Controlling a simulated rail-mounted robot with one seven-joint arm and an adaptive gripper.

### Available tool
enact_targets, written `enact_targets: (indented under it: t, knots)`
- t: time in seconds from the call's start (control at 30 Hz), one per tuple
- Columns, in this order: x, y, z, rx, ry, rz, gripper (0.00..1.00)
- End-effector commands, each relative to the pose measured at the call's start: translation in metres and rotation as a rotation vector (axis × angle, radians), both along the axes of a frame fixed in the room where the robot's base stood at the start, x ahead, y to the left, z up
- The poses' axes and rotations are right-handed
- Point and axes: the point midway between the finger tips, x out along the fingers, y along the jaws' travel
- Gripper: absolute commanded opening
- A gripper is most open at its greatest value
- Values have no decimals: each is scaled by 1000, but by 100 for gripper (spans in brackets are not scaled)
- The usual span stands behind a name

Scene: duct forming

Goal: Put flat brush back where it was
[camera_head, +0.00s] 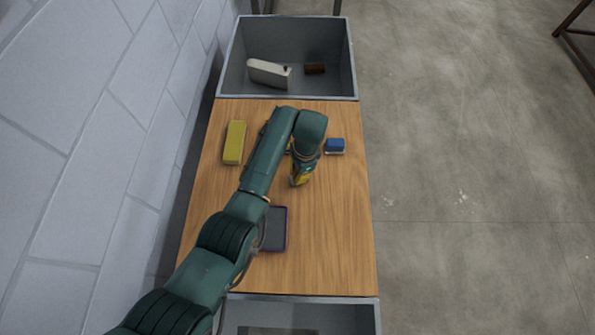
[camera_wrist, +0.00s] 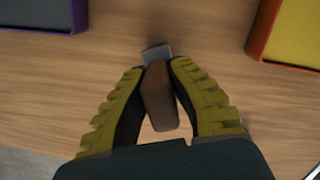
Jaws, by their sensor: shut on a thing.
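The flat brush (camera_wrist: 158,97) shows in the wrist view as a brown handle with a grey end. My gripper (camera_wrist: 157,66) is shut on it, with the yellow ridged fingers on either side of the handle. In the head view my gripper (camera_head: 299,178) points down over the middle of the wooden table (camera_head: 325,235). The brush cannot be made out there, and I cannot tell whether it touches the table.
A purple-rimmed grey tray (camera_head: 274,230) lies partly behind my arm. A red-rimmed yellow tray (camera_wrist: 297,30) shows in the wrist view. A yellow block (camera_head: 234,142) and a blue-and-white item (camera_head: 335,146) lie farther back. A grey bin (camera_head: 352,60) holds white and brown objects.

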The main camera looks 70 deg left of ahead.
Motion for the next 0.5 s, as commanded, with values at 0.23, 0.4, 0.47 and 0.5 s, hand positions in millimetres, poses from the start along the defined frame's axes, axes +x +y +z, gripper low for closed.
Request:
enact_targets:
  t: [0.23, 0.4, 0.47, 0.5]
  knots:
    - [1, 0, -3, 2, -2, 0, 0]
    - [1, 0, -5, 2, -1, 0, 35]
    - [1, 0, -5, 1, -1, 0, 39]
    - [1, 0, -5, 1, -1, 0, 39]
